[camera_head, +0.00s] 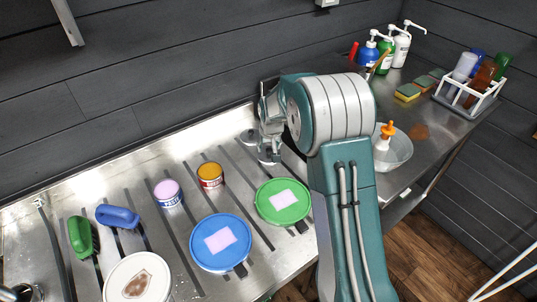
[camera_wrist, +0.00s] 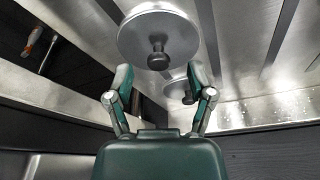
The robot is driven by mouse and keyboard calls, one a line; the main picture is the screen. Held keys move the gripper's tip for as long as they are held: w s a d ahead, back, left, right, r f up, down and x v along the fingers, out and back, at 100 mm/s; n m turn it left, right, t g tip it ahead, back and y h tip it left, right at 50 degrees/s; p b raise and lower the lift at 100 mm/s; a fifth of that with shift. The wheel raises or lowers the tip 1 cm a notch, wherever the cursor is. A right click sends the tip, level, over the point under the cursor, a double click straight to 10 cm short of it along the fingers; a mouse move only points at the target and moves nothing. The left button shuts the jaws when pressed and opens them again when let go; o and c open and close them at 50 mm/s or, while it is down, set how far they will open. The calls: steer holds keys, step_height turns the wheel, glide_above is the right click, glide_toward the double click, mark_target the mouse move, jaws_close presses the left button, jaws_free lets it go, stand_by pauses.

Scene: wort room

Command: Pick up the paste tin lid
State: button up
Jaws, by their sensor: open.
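Two round steel lids with dark knobs lie on the ribbed steel drainer; I cannot tell which is the paste tin lid. In the wrist view the larger-looking lid (camera_wrist: 150,28) is ahead of the fingertips, its knob between their lines. The other lid (camera_wrist: 174,87) is partly hidden by the right finger. My gripper (camera_wrist: 161,74) is open, with nothing between its fingers. In the head view my gripper (camera_head: 268,140) is low over the drainer's back, beside one lid (camera_head: 248,136), and covers part of the other. Two small open tins, pink-filled (camera_head: 168,193) and orange-filled (camera_head: 210,175), stand to the left.
A blue-lidded tub (camera_head: 220,258) and a green-lidded tub (camera_head: 283,223) stand in front. A white-rimmed tub (camera_head: 138,278), green brush (camera_head: 82,236) and blue brush (camera_head: 118,216) are left. A bowl (camera_head: 400,150), pump bottles (camera_head: 385,50) and bottle rack (camera_head: 470,100) are right. The dark wall is close behind.

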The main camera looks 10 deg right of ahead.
steer(key=shift+x, duration=1.1)
steer(key=c, duration=0.9)
jaws_close()
steer(key=shift+s, duration=0.1)
